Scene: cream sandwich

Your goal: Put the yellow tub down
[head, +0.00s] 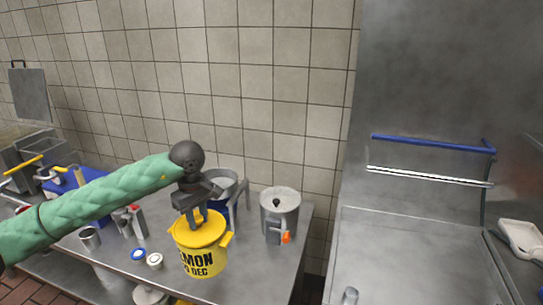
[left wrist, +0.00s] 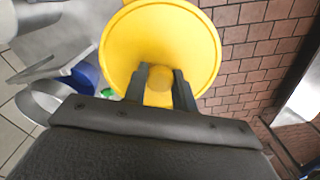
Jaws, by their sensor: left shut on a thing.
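The yellow tub (head: 203,262) has dark lettering on its side, including "DEC", and a yellow lid (left wrist: 130,45). It is upright over the front part of the steel table (head: 255,262) in the head view. I cannot tell whether its base touches the table. My left gripper (head: 196,219) comes down from above and is shut on the knob in the middle of the lid. In the left wrist view, the two fingers (left wrist: 161,78) stand on either side of this round knob (left wrist: 158,92). My right gripper is not in view.
A blue-and-steel container (head: 222,183) stands behind the tub. A steel pot (head: 281,208) with an orange-tipped part is to the right. Small jars (head: 154,261) and a metal cup (head: 89,238) are to the left. Brick floor (left wrist: 250,50) shows beside the tub.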

